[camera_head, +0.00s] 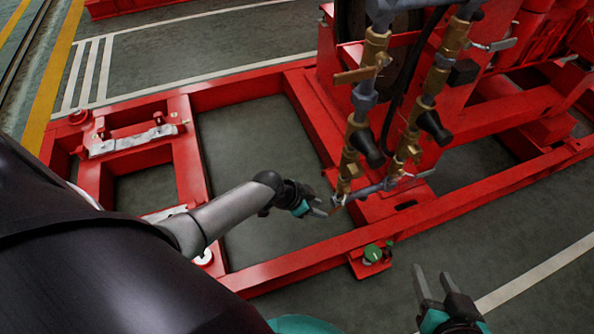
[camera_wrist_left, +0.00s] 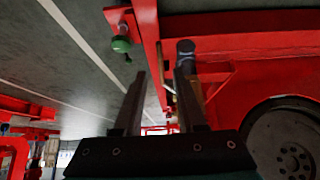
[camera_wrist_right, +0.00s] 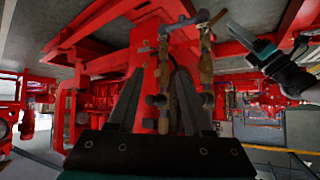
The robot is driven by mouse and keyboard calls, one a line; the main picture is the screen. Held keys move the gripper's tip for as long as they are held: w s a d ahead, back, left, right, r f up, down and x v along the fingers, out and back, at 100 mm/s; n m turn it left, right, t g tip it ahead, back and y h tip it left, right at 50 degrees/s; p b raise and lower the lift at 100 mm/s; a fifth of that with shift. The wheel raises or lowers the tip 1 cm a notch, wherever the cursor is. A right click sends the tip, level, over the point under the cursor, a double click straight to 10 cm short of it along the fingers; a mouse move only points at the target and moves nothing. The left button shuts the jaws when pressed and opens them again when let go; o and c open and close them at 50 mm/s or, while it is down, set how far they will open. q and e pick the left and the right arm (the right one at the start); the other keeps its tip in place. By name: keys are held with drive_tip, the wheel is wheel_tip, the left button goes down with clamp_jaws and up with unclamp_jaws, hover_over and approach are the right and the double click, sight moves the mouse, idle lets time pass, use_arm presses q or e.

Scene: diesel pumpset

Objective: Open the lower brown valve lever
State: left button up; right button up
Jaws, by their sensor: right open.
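The lower brown valve lever (camera_head: 338,209) is a small brown piece at the foot of the left brass pipe in the head view. It also shows near the top of the right wrist view (camera_wrist_right: 216,19). My left gripper (camera_head: 326,207) is open beside it, its fingertips pointing at it. I cannot tell whether they touch it. In the left wrist view the fingers (camera_wrist_left: 160,75) are apart, and the lever between them is hard to make out. My right gripper (camera_head: 431,280) is open and empty at the lower right; its fingers (camera_wrist_right: 155,85) also show in the right wrist view.
A larger brown lever (camera_head: 354,75) sits higher on the left pipe. Black-handled valves (camera_head: 366,147) stick out from both pipes. The red frame (camera_head: 300,255) runs below my left gripper, with a green-capped fitting (camera_head: 373,254) on its near edge. The floor inside the frame is clear.

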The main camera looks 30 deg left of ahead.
drive_tip(key=s+d+g+h+p, duration=0.3)
drive_tip(key=s+d+g, duration=0.2)
drive_tip(key=d, duration=0.1)
use_arm(q)
drive_tip(key=p+v, duration=0.2)
drive_tip(key=v, duration=0.8)
drive_tip(key=shift+p, duration=0.4)
use_arm(e)
wheel_tip(320, 180, down, 6)
drive_tip(key=g, duration=0.1)
drive_tip(key=shift+m, duration=0.3)
drive_tip(key=shift+s+f, duration=0.1)
